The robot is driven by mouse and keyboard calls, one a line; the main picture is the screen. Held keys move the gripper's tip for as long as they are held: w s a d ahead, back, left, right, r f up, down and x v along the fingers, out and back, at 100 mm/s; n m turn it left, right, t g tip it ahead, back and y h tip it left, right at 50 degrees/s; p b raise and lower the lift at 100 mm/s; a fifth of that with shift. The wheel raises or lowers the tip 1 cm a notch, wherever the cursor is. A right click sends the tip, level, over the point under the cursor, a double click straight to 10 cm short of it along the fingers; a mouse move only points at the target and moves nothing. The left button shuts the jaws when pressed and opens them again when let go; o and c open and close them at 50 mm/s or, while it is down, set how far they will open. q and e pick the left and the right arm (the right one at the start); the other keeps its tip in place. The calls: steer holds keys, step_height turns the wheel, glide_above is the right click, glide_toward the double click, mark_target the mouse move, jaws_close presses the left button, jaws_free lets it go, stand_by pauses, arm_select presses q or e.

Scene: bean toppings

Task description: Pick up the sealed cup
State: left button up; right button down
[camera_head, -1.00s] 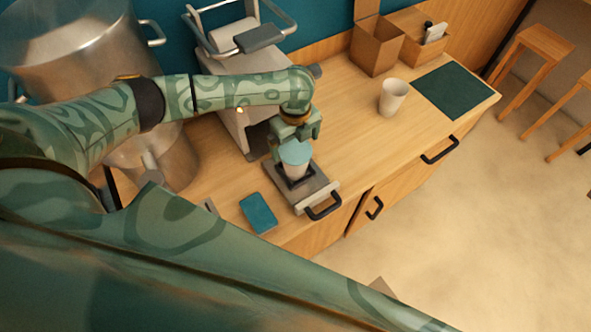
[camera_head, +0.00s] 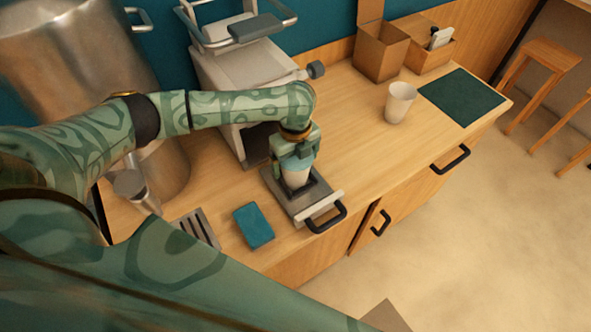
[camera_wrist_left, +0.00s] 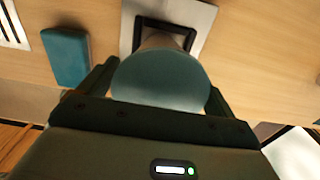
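The sealed cup (camera_head: 296,178) is pale with a teal lid and stands upright in the grey tray (camera_head: 335,197) of the sealing machine. In the left wrist view its round lid (camera_wrist_left: 160,80) fills the space between the fingers. My left gripper (camera_head: 296,160) is lowered over the cup from above, with one finger on each side of it. The fingers lie close to the lid's edges in the left wrist view (camera_wrist_left: 162,85). I cannot tell whether they press on the cup. The gripper partly hides the lid in the head view. My right gripper is out of view.
The sealing machine (camera_head: 240,72) stands behind the tray. A teal block (camera_head: 253,226) lies left of the tray. A white cup (camera_head: 400,103), a dark green mat (camera_head: 460,96) and cardboard boxes (camera_head: 381,52) are at the right. A large metal pot is at the left. The counter's middle is clear.

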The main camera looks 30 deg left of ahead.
arm_select(q)
steer(key=c, duration=1)
